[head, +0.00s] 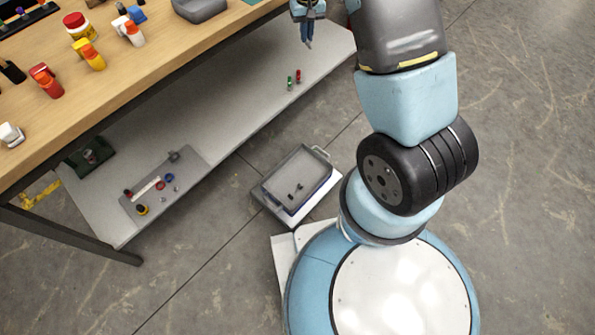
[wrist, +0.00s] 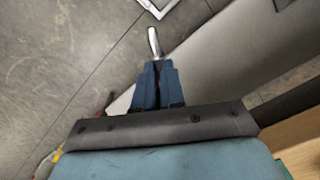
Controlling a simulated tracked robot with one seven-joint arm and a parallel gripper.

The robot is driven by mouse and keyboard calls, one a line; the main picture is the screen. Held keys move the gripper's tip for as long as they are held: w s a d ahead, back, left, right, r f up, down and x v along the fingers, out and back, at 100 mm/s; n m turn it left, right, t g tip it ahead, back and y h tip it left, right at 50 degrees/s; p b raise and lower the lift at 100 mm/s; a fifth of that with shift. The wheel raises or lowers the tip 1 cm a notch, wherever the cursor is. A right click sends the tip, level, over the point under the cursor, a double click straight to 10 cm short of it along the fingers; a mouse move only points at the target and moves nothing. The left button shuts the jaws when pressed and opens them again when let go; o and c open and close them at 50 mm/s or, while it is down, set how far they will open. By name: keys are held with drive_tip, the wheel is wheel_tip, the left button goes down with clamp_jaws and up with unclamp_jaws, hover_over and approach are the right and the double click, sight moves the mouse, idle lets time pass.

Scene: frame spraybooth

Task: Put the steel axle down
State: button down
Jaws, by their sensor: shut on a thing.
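My gripper (wrist: 154,72) is shut on the steel axle (wrist: 154,42), a short, shiny, silver rod. The axle sticks out beyond the blue fingertips in the wrist view; its other end is hidden between the fingers. In the head view my gripper (head: 308,38) is at the top, over the lower shelf's far end, beside the wooden table edge. I cannot make out the axle clearly there.
A grey tray (head: 322,201) with small dark parts sits at my base. The lower shelf (head: 240,115) holds red and green pieces (head: 294,79) and a flat board (head: 190,195) with small parts. The wooden table (head: 150,75) carries several colourful bottles.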

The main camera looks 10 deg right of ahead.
drive_tip(key=shift+d, duration=0.45)
